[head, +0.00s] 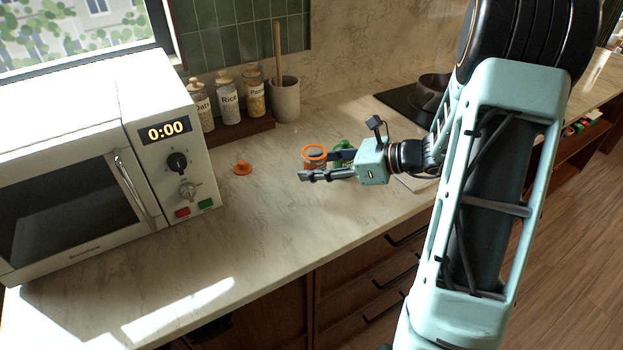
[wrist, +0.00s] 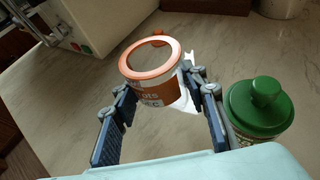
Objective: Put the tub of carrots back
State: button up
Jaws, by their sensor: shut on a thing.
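The tub of carrots (wrist: 152,84) has an orange rim and an orange and white label with partly hidden lettering. Its orange rim also shows in the head view (head: 314,152), behind my gripper's fingers. My gripper (head: 322,166) is shut on the tub; in the wrist view its two fingers (wrist: 160,112) stand on either side of it. The tub looks upright over the counter; I cannot tell whether its base touches. A small orange knobbed piece, resembling a lid (head: 243,168), lies on the counter to the left.
A green-lidded jar (wrist: 260,108) stands close beside my gripper's right finger. The microwave (head: 110,165) fills the left. Several labelled jars (head: 228,104) and a utensil crock (head: 285,100) line the back wall. A dark pan (head: 434,88) sits on the hob. The counter's front middle is clear.

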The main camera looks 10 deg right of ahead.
aim_at(312, 190)
jog(key=f, duration=0.2)
jog(key=a+f, duration=0.1)
jog(key=shift+w+f, duration=0.15)
jog(key=shift+f, duration=0.2)
jog(key=shift+d+f, duration=0.1)
jog(key=shift+f, duration=0.1)
jog(key=shift+f+b, duration=0.25)
jog(key=shift+b, duration=0.05)
jog(key=o, duration=0.9)
jog(key=shift+r, duration=0.1)
jog(key=shift+r, duration=0.1)
